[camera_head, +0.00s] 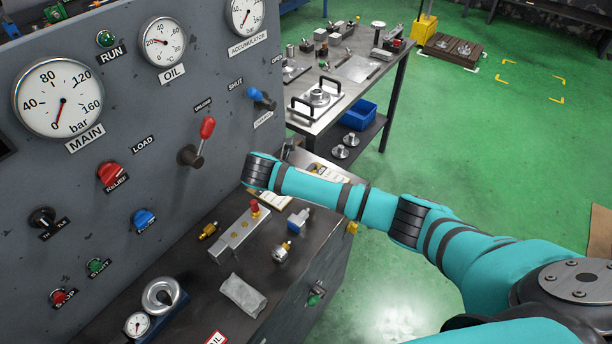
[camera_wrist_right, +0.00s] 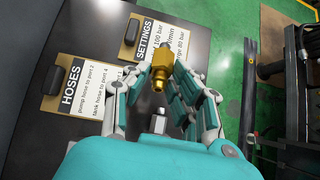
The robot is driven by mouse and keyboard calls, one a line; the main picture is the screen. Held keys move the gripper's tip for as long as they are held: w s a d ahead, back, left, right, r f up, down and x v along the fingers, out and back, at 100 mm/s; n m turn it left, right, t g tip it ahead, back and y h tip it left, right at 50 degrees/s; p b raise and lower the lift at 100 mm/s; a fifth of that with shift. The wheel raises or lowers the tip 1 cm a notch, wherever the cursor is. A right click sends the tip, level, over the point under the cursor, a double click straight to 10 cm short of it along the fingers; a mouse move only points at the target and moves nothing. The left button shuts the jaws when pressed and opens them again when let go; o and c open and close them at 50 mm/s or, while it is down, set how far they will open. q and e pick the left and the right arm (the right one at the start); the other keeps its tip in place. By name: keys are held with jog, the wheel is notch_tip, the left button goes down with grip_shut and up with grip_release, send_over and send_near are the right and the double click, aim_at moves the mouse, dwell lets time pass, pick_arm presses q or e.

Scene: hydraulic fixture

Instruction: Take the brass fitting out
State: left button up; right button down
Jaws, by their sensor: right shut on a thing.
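In the right wrist view a brass fitting (camera_wrist_right: 160,70) is held between the fingers of my right gripper (camera_wrist_right: 160,82). The fingers close on it from both sides, clear of the bench surface. In the head view my right arm reaches in from the right over the bench, and its wrist hides the gripper and the held fitting. A grey block (camera_head: 238,237) with a red-topped brass part stands on the bench. A small brass piece (camera_head: 208,231) is beside its left side, and a silver-and-brass fitting (camera_head: 282,252) lies to its right. My left gripper is not in view.
The gauge panel (camera_head: 130,150) with its red lever (camera_head: 207,128) rises close behind the bench. A blue-and-silver part (camera_head: 298,220), a grey cloth (camera_head: 243,295) and a ring gauge (camera_head: 160,295) are on the bench. Clipboards (camera_wrist_right: 75,90) lie below the gripper. A side table (camera_head: 350,70) stands beyond.

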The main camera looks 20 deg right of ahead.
jog(key=n+t, duration=0.1)
jog(key=f+n+t, duration=0.1)
jog(key=d+n+t+p, duration=0.1)
jog(key=n+t, duration=0.1)
jog(key=shift+w+f+y, duration=0.25)
jog(key=shift+f+y, duration=0.05)
jog(key=shift+w+d+f+n+t+y, duration=0.2)
jog(key=shift+f+n+t+y, duration=0.25)
jog(key=shift+n+t, duration=0.45)
jog(key=shift+w+a+f, duration=0.15)
jog(key=shift+w, duration=0.1)
jog(key=shift+p, duration=0.6)
jog(key=shift+s, duration=0.1)
notch_tip(320, 180, down, 2)
jog(key=shift+f+b, duration=0.1)
jog(key=shift+b, duration=0.45)
jog(key=shift+f, duration=0.35)
